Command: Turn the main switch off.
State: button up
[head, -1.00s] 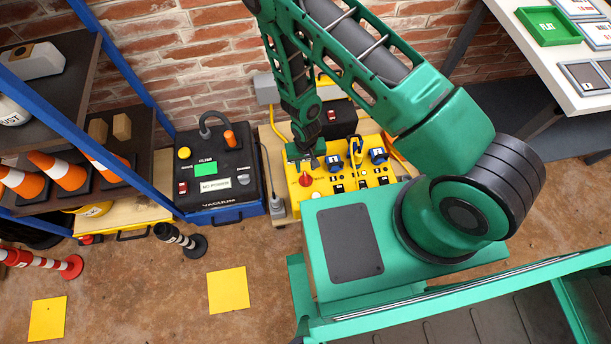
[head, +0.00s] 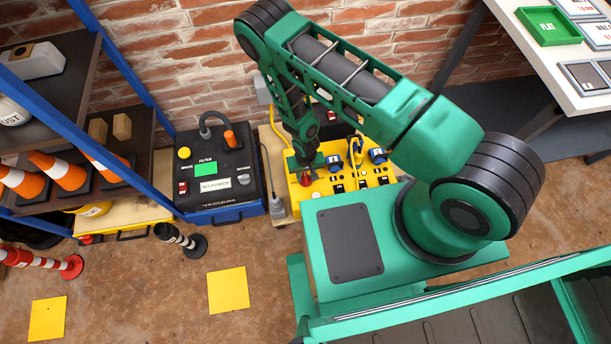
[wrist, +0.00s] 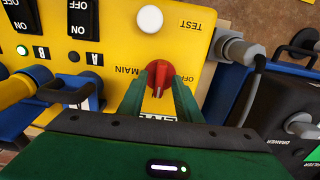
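My gripper (wrist: 158,88) is open, with one green finger on each side of the knob's lower part. Small gaps seem to show beside the knob; I cannot tell whether either finger touches it. In the head view my gripper (head: 306,168) is right above the red knob (head: 304,180), at the panel's left end.
A white TEST button (wrist: 149,19), black rocker switches (wrist: 83,17) and blue plugs (wrist: 28,85) surround the knob. A black vacuum unit (head: 216,170) stands left of the panel. A grey plug and cable (wrist: 240,50) lie close by. A brick wall (head: 190,60) is behind.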

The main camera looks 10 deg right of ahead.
grip_shut()
jog(key=shift+n, duration=0.4)
jog(key=n, duration=0.8)
jog(key=shift+n, duration=0.3)
jog(key=n, duration=0.4)
jog(key=shift+d+n, duration=0.1)
jog(key=shift+n, duration=2.1)
jog(key=shift+w, duration=0.1)
